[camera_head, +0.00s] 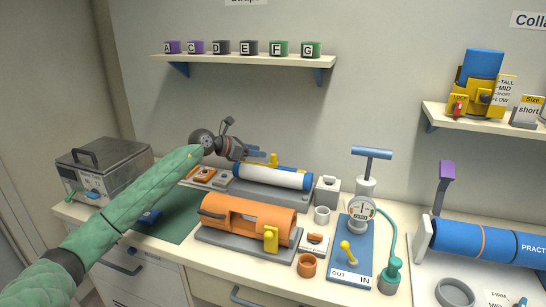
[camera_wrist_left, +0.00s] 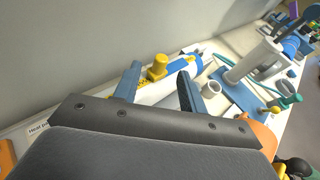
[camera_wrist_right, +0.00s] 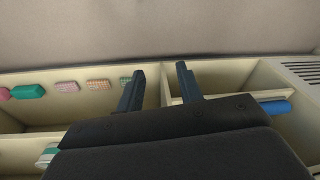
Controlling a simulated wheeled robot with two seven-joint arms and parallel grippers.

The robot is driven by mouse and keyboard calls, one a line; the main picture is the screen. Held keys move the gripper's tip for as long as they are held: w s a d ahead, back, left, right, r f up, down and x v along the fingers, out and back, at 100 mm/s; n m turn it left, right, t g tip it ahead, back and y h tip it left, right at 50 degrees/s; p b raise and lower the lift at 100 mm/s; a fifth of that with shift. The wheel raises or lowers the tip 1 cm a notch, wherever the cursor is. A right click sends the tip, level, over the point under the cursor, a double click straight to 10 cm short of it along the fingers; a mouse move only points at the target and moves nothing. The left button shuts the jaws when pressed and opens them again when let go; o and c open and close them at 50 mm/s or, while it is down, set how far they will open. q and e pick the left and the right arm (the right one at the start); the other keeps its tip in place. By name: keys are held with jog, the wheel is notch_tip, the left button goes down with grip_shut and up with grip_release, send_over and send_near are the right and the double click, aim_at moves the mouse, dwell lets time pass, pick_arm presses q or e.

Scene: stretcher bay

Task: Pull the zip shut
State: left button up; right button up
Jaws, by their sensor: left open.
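A white roll (camera_head: 272,177) with a blue band lies on a grey base on the bench, and it also shows in the left wrist view (camera_wrist_left: 152,93). A yellow tab (camera_head: 273,159) stands up on its blue part; it also shows in the left wrist view (camera_wrist_left: 158,66). Zip teeth are too small to make out. My left gripper (camera_head: 258,154) is open and empty, just above and left of the tab. In its wrist view the tab appears between the finger tips, apart from both. My right gripper (camera_wrist_right: 158,72) is open and empty, seen only in its own wrist view.
An orange cylinder (camera_head: 240,215) with a yellow clip stands in front of the roll. A pump with a gauge (camera_head: 361,210) stands to the right, a metal box (camera_head: 100,170) at the left. A lettered-block shelf (camera_head: 245,61) hangs above. My right gripper is over compartments (camera_wrist_right: 225,80).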

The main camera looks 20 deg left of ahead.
aim_at(272, 155)
pick_arm(q)
jog(key=shift+w+d+f+m, duration=0.15)
jog(key=shift+f+m, duration=0.15)
jog(key=shift+f, duration=0.15)
jog(key=p+x, duration=0.3)
jog(key=x, duration=0.3)
jog(key=shift+d+f, duration=0.1)
jog(key=shift+d, duration=0.15)
jog(key=shift+w+d+f, duration=0.2)
pick_arm(e)
notch_tip(272, 155, down, 12)
jog(key=s+d, duration=0.1)
jog(key=shift+s, duration=0.3)
pick_arm(q)
jog(key=shift+c, duration=0.4)
grip_shut()
